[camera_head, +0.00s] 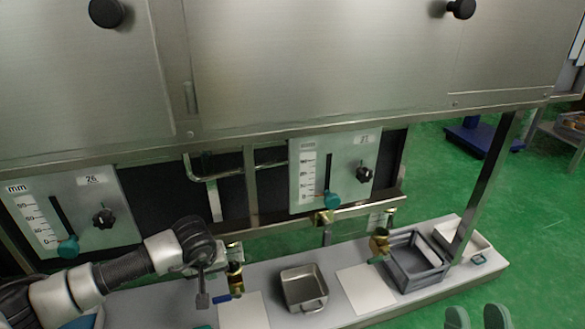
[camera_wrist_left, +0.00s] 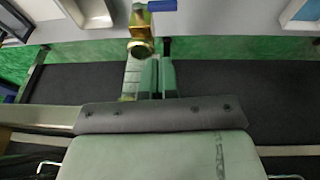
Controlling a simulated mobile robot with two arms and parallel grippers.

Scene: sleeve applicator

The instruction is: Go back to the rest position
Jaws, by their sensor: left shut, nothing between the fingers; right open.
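My left arm comes in from the left in the head view, its left gripper (camera_head: 207,270) low in front of the machine, just left of a brass valve (camera_head: 235,275) with a blue handle. In the left wrist view, the left gripper's two grey-green fingers (camera_wrist_left: 158,75) are together with nothing between them. The brass fitting (camera_wrist_left: 140,47) shows close to their tips; I cannot tell whether they touch. My right gripper (camera_head: 476,317) shows only as two grey-green fingertips at the bottom right edge of the head view, spread apart and empty; its arm is out of view.
The pale bench (camera_head: 255,283) carries a metal pan (camera_head: 303,289), a white plate (camera_head: 366,289), a grey frame-like crate (camera_head: 415,260) and a second valve (camera_head: 379,243). Scale panels (camera_head: 331,176) and the steel housing (camera_head: 320,70) stand behind.

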